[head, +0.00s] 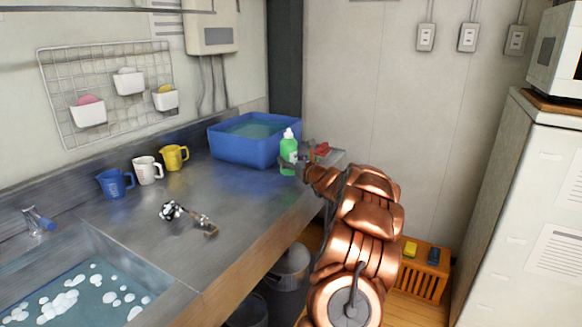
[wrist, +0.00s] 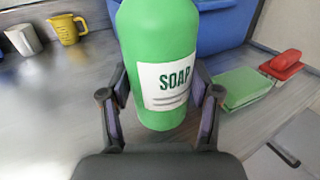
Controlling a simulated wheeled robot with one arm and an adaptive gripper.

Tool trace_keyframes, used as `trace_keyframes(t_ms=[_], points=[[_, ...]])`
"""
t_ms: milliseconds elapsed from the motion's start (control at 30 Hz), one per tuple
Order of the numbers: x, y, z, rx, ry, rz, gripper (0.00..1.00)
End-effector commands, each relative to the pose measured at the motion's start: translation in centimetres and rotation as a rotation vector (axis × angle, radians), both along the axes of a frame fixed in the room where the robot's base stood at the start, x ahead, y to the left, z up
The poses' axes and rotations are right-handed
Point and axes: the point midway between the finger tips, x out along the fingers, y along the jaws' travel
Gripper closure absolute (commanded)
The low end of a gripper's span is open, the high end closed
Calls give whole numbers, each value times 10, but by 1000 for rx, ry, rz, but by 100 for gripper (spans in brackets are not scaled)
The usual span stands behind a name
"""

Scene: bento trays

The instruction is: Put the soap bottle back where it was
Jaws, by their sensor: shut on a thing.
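The green soap bottle (head: 288,152) with a white cap stands upright at the right end of the metal counter, in front of the blue basin. In the wrist view the bottle (wrist: 160,45) fills the middle, with its white SOAP label facing me. My gripper (wrist: 160,105) is shut on the bottle, one finger on each side of its lower part. In the head view my gripper (head: 291,164) reaches the bottle from the right. The bottle's base looks at or very near the counter top; I cannot tell whether it touches.
The blue basin (head: 228,149) of water is right behind the bottle. A green sponge (wrist: 241,88) and a red object (wrist: 281,65) lie to its right. Blue, white and yellow (head: 174,157) jugs line the wall. A whisk-like utensil (head: 190,215) lies mid-counter. A sink (head: 165,285) is at left.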

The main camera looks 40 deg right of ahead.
Motion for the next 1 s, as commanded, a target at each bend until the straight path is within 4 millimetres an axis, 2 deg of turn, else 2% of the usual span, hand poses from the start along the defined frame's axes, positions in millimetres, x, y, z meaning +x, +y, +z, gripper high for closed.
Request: trace_keyframes(t_ms=[267,400,533,933,967,1000], points=[[7,-10,0,-1,-2,1,86],[6,-9,-24,3,2,1,86],[6,-9,-35,2,1,1,86],[7,-9,-38,1,-2,1,86],[7,-9,-39,1,-2,1,37],[7,-9,-38,0,-2,1,32]])
